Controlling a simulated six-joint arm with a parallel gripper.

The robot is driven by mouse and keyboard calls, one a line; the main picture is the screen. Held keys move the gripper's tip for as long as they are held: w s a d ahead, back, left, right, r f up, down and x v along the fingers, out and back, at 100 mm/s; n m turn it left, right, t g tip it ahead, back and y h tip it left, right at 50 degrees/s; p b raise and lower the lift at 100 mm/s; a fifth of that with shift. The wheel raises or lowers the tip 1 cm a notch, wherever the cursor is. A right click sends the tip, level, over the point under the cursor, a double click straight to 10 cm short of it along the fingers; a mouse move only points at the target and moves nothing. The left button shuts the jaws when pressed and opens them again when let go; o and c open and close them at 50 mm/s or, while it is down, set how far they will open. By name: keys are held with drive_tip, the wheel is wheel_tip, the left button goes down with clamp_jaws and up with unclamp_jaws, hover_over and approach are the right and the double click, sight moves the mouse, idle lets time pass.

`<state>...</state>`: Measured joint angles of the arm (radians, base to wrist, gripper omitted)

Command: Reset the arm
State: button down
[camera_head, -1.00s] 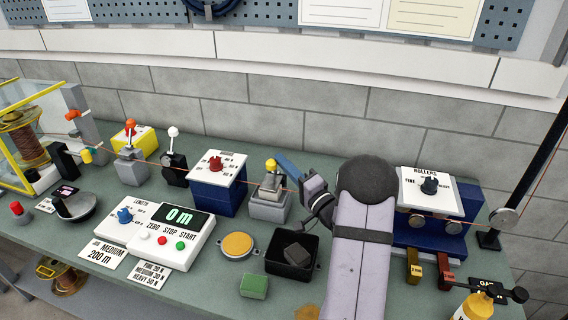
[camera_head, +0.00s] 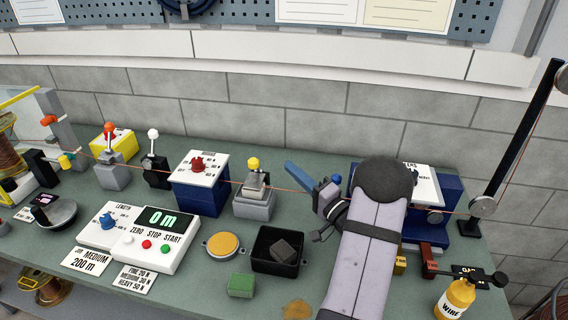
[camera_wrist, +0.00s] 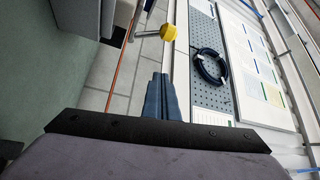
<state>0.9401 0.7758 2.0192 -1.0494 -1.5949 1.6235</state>
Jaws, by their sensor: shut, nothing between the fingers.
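My gripper (camera_head: 299,174) shows blue fingers pointing left, above the bench between the yellow-knobbed clamp (camera_head: 253,184) and the rollers unit (camera_head: 423,184). In the wrist view the fingers (camera_wrist: 163,97) are together and hold nothing. They look apart from the clamp, whose yellow knob (camera_wrist: 169,32) shows beyond the fingertips. My forearm hides much of the rollers unit.
A wire (camera_head: 500,150) runs along the bench past my gripper. A black bin (camera_head: 276,262) with a dark block stands below it, near a yellow disc (camera_head: 223,246) and a green block (camera_head: 240,285). A bottle (camera_head: 455,297) and black post (camera_head: 516,140) stand at right.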

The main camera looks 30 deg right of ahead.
drive_tip(key=shift+s+d+f, duration=0.15)
drive_tip(key=shift+s+f, duration=0.1)
drive_tip(key=shift+s, duration=0.25)
drive_tip(key=w+a+n+g+h+p, duration=0.1)
drive_tip(key=a+g+p, duration=0.1)
drive_tip(key=g, duration=0.1)
drive_tip(key=w+a+r+n+g+h+p, duration=0.1)
drive_tip(key=a+n+g+h+p, duration=0.1)
drive_tip(key=a+p, duration=0.1)
drive_tip(key=w+a+n+g+h+p, duration=0.1)
drive_tip(key=a+n+g+p, duration=0.1)
drive_tip(key=g+p, duration=0.1)
drive_tip(key=shift+w+a+r+g+h, duration=0.2)
drive_tip(key=shift+a+g+h, duration=0.1)
drive_tip(key=shift+h, duration=0.1)
drive_tip(key=s+a+r+n+g+y+p, duration=0.15)
drive_tip(key=s+a+n+g+p, duration=0.35)
drive_tip(key=s+a, duration=0.65)
drive_tip(key=s+a+r+n+g+y+p, duration=0.1)
drive_tip(key=s+a+r+n+g+p, duration=0.2)
drive_tip(key=s+a+g, duration=0.8)
drive_tip(key=s+d+f+t+b, duration=0.3)
drive_tip(key=s+f+t+b, duration=0.1)
drive_tip(key=f, duration=0.2)
drive_tip(key=shift+d+f+t+b, duration=0.15)
drive_tip(key=shift+d+t+b, duration=0.1)
drive_tip(key=shift+t+b, duration=0.1)
drive_tip(key=shift+h, duration=0.25)
